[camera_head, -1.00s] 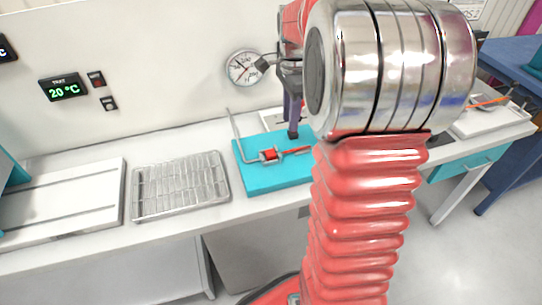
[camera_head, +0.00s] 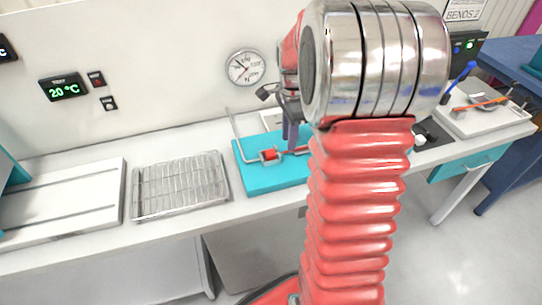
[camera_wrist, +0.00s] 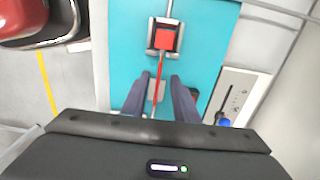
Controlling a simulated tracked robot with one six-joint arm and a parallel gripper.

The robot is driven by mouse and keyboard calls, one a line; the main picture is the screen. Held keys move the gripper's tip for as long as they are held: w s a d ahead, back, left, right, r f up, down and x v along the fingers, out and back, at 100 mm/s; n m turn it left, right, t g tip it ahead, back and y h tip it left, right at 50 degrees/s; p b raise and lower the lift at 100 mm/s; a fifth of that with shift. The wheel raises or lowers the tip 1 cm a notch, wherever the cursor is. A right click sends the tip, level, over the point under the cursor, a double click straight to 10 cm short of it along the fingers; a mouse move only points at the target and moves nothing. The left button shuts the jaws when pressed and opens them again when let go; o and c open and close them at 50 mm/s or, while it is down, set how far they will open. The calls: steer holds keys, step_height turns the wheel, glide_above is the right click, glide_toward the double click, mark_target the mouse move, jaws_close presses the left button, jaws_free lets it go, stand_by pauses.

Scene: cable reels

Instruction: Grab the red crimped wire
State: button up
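The red wire (camera_wrist: 161,68) runs from a red block (camera_wrist: 165,39) in a metal holder on a turquoise board (camera_wrist: 205,40). In the head view, the red block (camera_head: 269,155) and a short piece of the wire show on the turquoise board (camera_head: 255,183). The rest is hidden behind my arm. My gripper (camera_wrist: 160,77) is open, with one dark finger on each side of the wire and gaps between them in the wrist view. In the head view, my gripper (camera_head: 291,147) is low over the board, partly covered by my arm.
A metal wire rack (camera_head: 180,186) and a white tray (camera_head: 65,203) lie to the left on the bench. A bent metal rod (camera_head: 236,133) rises at the board's left edge. A white tray with tools (camera_head: 485,118) is at the right. A gauge (camera_head: 245,68) hangs on the wall.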

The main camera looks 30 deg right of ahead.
steer(key=shift+f, duration=2)
steer(key=shift+c, duration=0.4)
jaws_close()
